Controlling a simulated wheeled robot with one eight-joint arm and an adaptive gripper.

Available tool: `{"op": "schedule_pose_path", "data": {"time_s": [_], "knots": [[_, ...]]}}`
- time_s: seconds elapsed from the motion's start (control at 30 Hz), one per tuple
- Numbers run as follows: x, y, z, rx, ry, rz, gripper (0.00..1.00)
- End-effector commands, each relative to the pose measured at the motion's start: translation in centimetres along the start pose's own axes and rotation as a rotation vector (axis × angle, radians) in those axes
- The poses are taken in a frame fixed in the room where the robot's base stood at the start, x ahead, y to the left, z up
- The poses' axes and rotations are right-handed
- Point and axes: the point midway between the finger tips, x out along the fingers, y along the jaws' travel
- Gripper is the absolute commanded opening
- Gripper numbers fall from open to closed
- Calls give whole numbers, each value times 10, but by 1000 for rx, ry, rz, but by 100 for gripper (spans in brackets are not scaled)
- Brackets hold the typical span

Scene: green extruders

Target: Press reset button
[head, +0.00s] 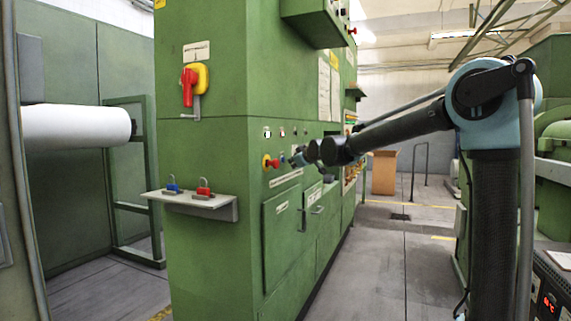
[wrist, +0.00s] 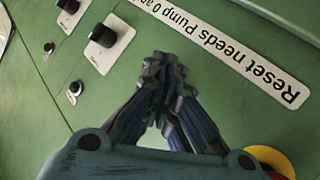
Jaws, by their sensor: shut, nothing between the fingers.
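The green control panel (wrist: 220,110) fills the wrist view. A white label (wrist: 235,45) on it reads "Reset needs Pump 0 a…", upside down, with its end cut off. My gripper (wrist: 165,65) is shut and empty, its fingertips over the panel beside the label. Whether they touch it I cannot tell. A pale patch shows between the fingers; the reset button itself cannot be made out and may be hidden behind them. In the head view my gripper (head: 297,158) is at the panel's button row, right of a red and yellow button (head: 267,161).
In the wrist view, black knobs (wrist: 103,36) on white plates and small round buttons (wrist: 75,88) lie to the left. A yellow and red button (wrist: 270,160) is partly hidden at lower right. A shelf with padlocks (head: 205,200) juts from the cabinet. The aisle floor (head: 375,270) is clear.

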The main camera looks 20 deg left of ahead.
Motion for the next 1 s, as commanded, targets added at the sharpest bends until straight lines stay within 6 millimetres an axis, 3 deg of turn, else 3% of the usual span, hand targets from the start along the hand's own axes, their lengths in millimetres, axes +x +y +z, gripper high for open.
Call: {"op": "schedule_pose_path", "data": {"time_s": [1.0], "knots": [[6,-6,-7,0,0,0,0]]}}
